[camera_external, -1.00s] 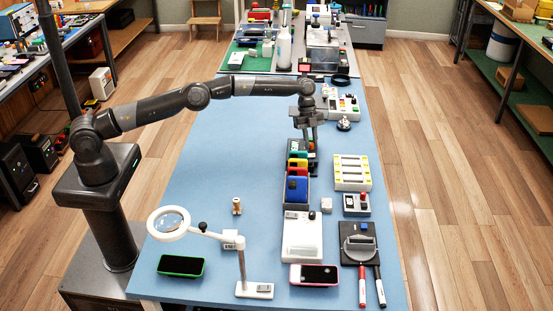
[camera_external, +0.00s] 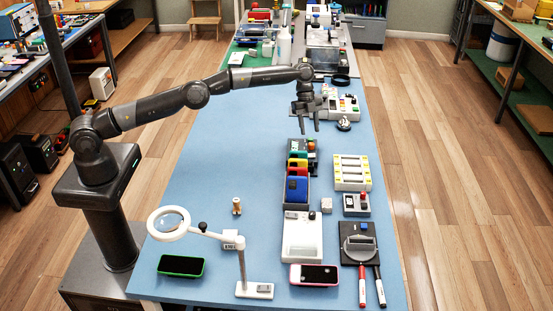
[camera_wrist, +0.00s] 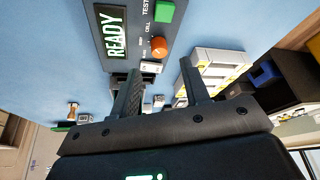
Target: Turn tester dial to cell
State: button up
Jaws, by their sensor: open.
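The tester (camera_wrist: 112,42) is a dark grey box with a lit READY display (camera_wrist: 115,35), a green button (camera_wrist: 165,11) and an orange dial (camera_wrist: 159,47) in the wrist view. Small white labels, one reading CELL, sit beside the dial. I cannot tell which label the dial points to. The tester also shows in the external view (camera_external: 296,150), behind the coloured phones. My gripper (camera_wrist: 160,68) is open and empty, its fingers apart from the dial, which shows beyond the gap between the tips. In the external view my gripper (camera_external: 308,132) hangs above and behind the tester.
A rack of coloured phones (camera_external: 297,188) stands in front of the tester. A white and yellow tray unit (camera_external: 351,172) is to its right, and a button box (camera_external: 343,105) behind. The blue table (camera_external: 225,150) is clear to the left.

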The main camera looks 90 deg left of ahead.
jog(key=shift+v, duration=0.95)
